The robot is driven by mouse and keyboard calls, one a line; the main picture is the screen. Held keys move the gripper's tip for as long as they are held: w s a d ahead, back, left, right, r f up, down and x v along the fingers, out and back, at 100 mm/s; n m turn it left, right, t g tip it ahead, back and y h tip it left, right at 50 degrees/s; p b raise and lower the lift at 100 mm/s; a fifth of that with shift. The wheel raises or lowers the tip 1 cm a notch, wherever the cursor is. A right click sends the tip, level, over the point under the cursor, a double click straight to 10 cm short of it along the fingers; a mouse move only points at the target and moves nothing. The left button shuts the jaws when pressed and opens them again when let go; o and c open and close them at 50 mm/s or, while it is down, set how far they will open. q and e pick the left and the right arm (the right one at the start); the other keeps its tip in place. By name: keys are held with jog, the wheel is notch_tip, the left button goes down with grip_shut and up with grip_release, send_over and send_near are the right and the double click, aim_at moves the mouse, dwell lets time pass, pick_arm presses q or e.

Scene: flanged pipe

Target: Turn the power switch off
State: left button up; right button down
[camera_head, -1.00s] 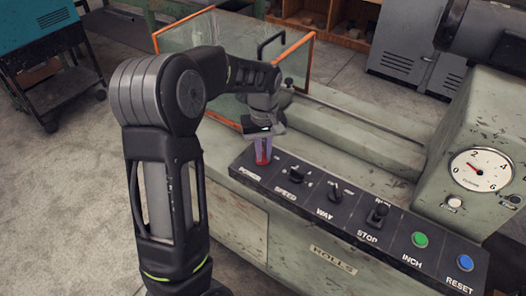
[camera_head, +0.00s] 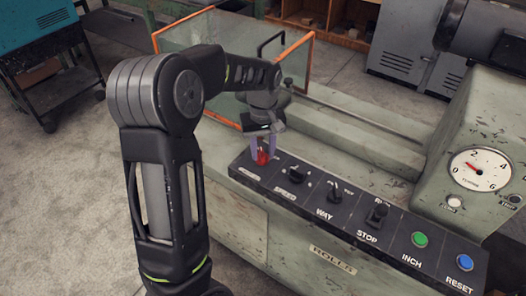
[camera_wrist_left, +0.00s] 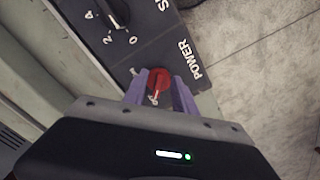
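The red power switch (camera_head: 262,157) sits at the left end of the black control panel (camera_head: 340,205). In the left wrist view the red switch (camera_wrist_left: 158,80) shows as a round knob with a paler bar across it, beside the POWER label. My left gripper (camera_head: 263,150) points down over the switch. In the left wrist view its two purple fingers (camera_wrist_left: 160,92) stand apart, one on each side of the knob. I cannot tell whether they touch it. My right gripper is not in view.
The speed knob (camera_head: 297,175) is close to the right of the power switch. The way lever (camera_head: 334,192), stop switch (camera_head: 377,213), green inch button (camera_head: 419,239) and blue reset button (camera_head: 465,262) follow along the panel. An orange-framed guard (camera_head: 300,60) stands behind my left arm.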

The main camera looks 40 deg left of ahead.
aim_at(263, 155)
pick_arm(q)
notch_tip(263, 155, up, 7)
jog(key=shift+r, duration=0.1)
dwell(0.7)
